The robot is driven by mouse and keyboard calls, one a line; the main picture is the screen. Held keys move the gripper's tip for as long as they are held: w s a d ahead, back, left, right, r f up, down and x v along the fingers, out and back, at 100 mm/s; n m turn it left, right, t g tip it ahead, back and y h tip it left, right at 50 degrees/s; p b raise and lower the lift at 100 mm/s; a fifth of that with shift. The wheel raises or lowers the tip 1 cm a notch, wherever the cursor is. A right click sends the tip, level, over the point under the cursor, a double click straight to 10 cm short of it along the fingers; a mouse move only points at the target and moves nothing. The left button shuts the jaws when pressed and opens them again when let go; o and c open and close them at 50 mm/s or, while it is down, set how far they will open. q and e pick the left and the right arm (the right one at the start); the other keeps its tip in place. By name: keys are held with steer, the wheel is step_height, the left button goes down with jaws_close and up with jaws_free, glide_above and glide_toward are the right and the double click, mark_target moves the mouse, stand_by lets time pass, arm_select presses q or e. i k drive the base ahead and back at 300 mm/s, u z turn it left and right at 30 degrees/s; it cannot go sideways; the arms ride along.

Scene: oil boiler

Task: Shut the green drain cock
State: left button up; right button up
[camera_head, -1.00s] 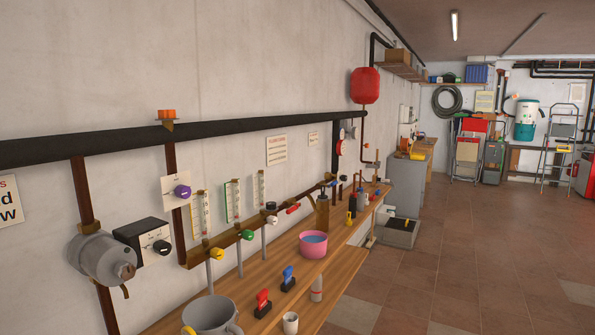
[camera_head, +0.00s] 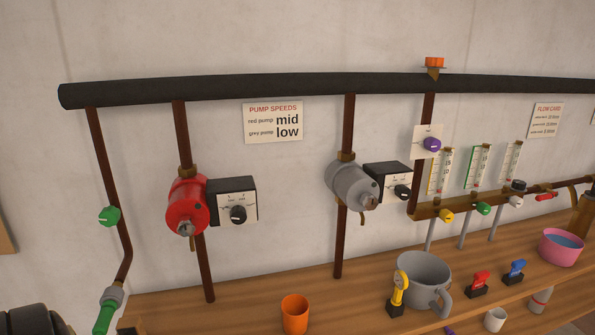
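A round green knob (camera_head: 109,216) sits on the brown vertical pipe at the far left. Lower on that pipe line, a grey fitting with a green handle-like part (camera_head: 104,314) runs down to the bottom edge, where it is cut off. Another green knob (camera_head: 483,208) is under the middle flow gauge at right. The frames do not show for certain which green part is the drain cock, or whether it is open or shut.
A red pump (camera_head: 187,205) and a grey pump (camera_head: 352,184) hang on pipes above the wooden bench (camera_head: 245,290). An orange cup (camera_head: 295,314), a grey mug (camera_head: 422,278) and a pink bowl (camera_head: 561,246) stand there. A dark ridged object (camera_head: 32,318) fills the bottom left corner.

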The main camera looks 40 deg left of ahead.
mark_target(110, 216)
steer(key=u, duration=2.95)
steer(key=k, duration=0.55)
steer(key=u, duration=1.15)
steer(key=i, duration=0.75)
steer(key=z, duration=0.65)
steer(key=i, duration=0.5)
steer(key=z, duration=0.5)
